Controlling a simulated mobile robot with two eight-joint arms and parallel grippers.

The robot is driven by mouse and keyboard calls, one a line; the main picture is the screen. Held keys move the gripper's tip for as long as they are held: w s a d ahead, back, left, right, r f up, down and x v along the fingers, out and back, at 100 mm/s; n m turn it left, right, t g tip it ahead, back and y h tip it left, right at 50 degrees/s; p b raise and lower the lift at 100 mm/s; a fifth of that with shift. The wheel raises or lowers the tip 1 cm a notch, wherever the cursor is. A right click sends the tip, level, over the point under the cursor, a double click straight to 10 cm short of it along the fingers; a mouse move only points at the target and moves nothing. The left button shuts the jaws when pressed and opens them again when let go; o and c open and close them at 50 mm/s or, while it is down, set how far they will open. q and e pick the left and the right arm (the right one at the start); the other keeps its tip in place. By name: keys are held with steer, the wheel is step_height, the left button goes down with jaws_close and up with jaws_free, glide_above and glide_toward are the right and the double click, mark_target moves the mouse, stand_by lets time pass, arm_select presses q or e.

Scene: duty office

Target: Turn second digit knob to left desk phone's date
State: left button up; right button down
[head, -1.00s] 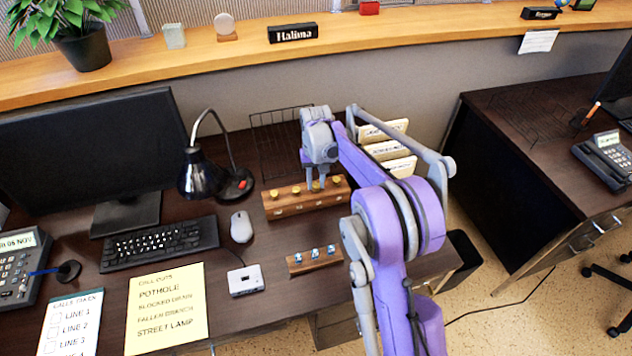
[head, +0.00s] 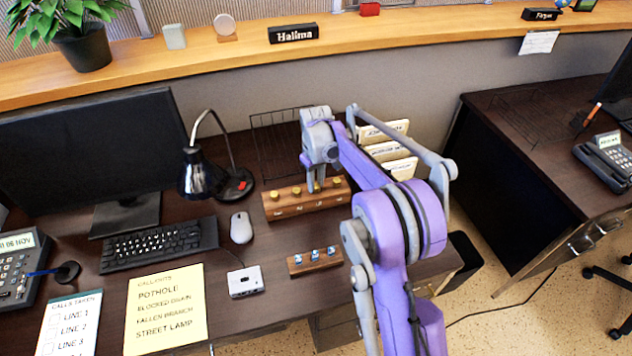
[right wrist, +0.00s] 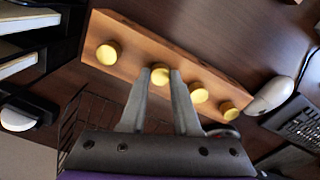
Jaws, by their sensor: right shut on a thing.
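A wooden block (head: 284,208) with a row of several yellow knobs stands on the left desk. My right gripper (head: 316,187) points down and is shut on the third knob from the left in the head view. In the right wrist view its fingers (right wrist: 161,78) hold this knob (right wrist: 160,71), the second from the left there. The other knobs are free. The number faces on the block's front are too small to read. The left desk phone (head: 20,268) is at the left edge, its display (head: 17,242) seeming to show 06 and NOV. My left gripper is not in view.
A smaller block (head: 316,262) with blue-white pieces sits in front of the knob block. A mouse (head: 241,227), keyboard (head: 160,245) and black lamp (head: 204,178) are to the left. A wire tray (head: 270,140) and file folders (head: 388,150) stand behind.

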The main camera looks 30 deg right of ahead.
mark_target(316, 185)
stand_by(0.3)
steer(key=c, duration=0.6)
jaws_free()
steer(key=shift+r, duration=0.1)
step_height(316, 185, up, 11)
steer(key=shift+f+p, duration=0.15)
steer(key=shift+p, duration=0.2)
